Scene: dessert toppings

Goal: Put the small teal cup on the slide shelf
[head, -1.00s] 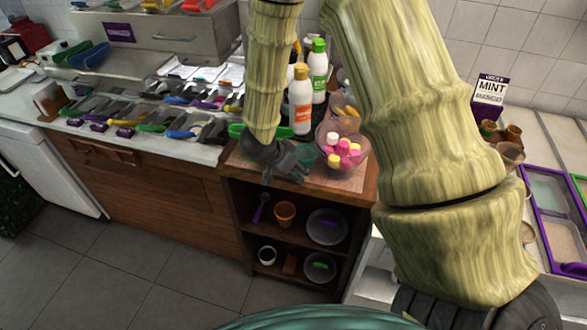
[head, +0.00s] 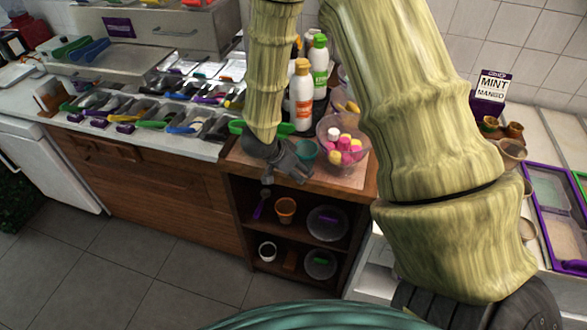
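The small teal cup (head: 306,150) stands on the wooden top of a small shelf unit, just left of the clear bowl. My gripper (head: 298,174) is dark grey and points down and right, its fingers close in front of the cup's lower left side. I cannot tell whether the fingers touch the cup or how far apart they are. No part is labelled as the slide shelf; the wooden unit (head: 234,205) under the cup has two open shelf levels.
A clear bowl (head: 360,163) of pink, yellow and white pieces is right of the cup. Bottles (head: 302,98) stand behind. Below, the shelves hold a purple scoop (head: 261,205), an orange cup (head: 286,210), a white cup (head: 267,251) and clear round containers (head: 327,223).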

